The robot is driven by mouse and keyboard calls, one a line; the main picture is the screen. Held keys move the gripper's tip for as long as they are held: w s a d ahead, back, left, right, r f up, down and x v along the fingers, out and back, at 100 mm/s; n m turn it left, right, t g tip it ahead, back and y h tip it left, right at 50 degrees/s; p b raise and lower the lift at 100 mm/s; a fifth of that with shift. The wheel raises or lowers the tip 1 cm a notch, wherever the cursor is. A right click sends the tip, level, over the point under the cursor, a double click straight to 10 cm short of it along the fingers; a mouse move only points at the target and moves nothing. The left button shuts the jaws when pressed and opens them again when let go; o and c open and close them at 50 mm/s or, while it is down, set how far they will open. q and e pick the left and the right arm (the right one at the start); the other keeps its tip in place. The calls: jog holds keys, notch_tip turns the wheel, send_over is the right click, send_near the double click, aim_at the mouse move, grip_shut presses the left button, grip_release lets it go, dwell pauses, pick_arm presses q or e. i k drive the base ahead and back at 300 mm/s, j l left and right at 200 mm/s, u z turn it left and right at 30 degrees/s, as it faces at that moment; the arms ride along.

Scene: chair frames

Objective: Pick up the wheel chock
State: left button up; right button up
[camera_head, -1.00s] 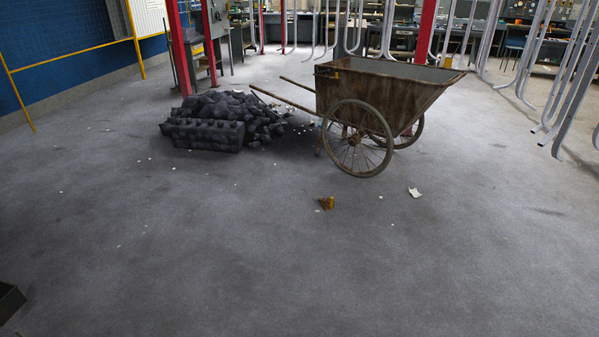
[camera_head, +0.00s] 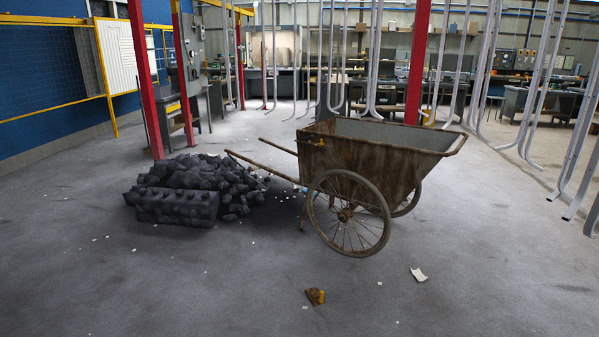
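A small brown and yellow object, which looks like the wheel chock (camera_head: 315,296), lies on the grey floor near the bottom middle of the head view. It is in front of the cart and apart from its wheel. The rusty two-wheeled cart (camera_head: 370,160) stands behind it, handles pointing left. Neither of my grippers shows in the head view.
A heap of dark blocks (camera_head: 195,190) lies left of the cart. A white scrap (camera_head: 418,274) lies right of the chock. Red posts (camera_head: 143,80) and hanging grey tubes (camera_head: 540,90) stand farther back. The floor around the chock is mostly clear.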

aim_at(316, 297)
jog(key=i, duration=1.85)
